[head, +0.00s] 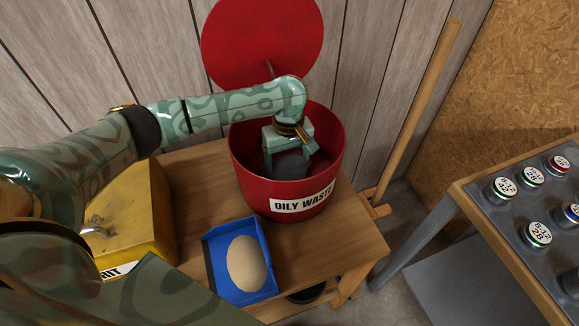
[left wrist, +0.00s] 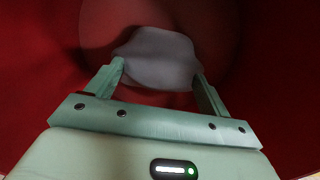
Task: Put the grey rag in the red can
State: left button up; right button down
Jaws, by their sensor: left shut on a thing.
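The red can (head: 250,178), labelled OILY WASTE, stands on a wooden bench with its round red lid (head: 262,35) raised behind it. My left gripper (head: 290,160) reaches down inside the can's mouth. The grey rag (head: 289,166) is between its fingers, inside the can. In the left wrist view my left gripper (left wrist: 160,80) is shut on the grey rag (left wrist: 158,56), with the red inner wall all around. I cannot tell whether the rag touches the can's bottom. My right gripper is not in view.
A blue tray (head: 213,262) with a tan oval thing (head: 246,263) sits in front of the can. A yellow box (head: 135,220) stands at the left. A grey-topped table (head: 505,222) with several labelled round caps is at the right.

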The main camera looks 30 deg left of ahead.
aim_at(288, 158)
pick_arm(q)
notch_tip(288, 158, down, 3)
jog(key=shift+r+b, duration=0.1)
jog(key=shift+b, duration=0.6)
jog(key=shift+r, duration=0.1)
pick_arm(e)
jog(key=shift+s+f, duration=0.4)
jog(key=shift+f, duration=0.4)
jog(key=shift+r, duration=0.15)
pick_arm(q)
jog(key=o, duration=0.8)
jog(key=shift+o, duration=0.2)
notch_tip(288, 158, up, 12)
jog(key=p, duration=0.7)
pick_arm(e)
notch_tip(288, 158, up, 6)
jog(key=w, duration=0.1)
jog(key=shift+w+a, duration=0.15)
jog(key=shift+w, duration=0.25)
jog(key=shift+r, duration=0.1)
